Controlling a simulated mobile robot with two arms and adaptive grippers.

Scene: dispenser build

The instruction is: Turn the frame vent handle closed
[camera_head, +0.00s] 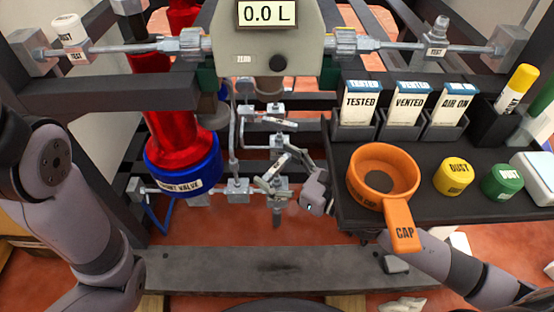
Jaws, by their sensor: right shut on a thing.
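A small silver valve with a lever handle (275,169) sits low in the middle of the frame, on the lower pipe run. It appears to be the frame vent handle, but its label is too small to read. The handle slants up to the right. My right gripper (298,168) reaches it from the right, coming out from under the black tray, and is shut on the handle's upper end. A second similar handle (280,122) sits on the pipe above, lying nearly level and apart from the gripper. My left arm is at the left edge; its gripper is out of view.
The black tray (450,206) at right holds an orange cap (402,226), yellow and green dust caps, and tag holders. A red cylinder with a blue collar (184,178) hangs left of the valves. A dark beam (260,270) crosses the front.

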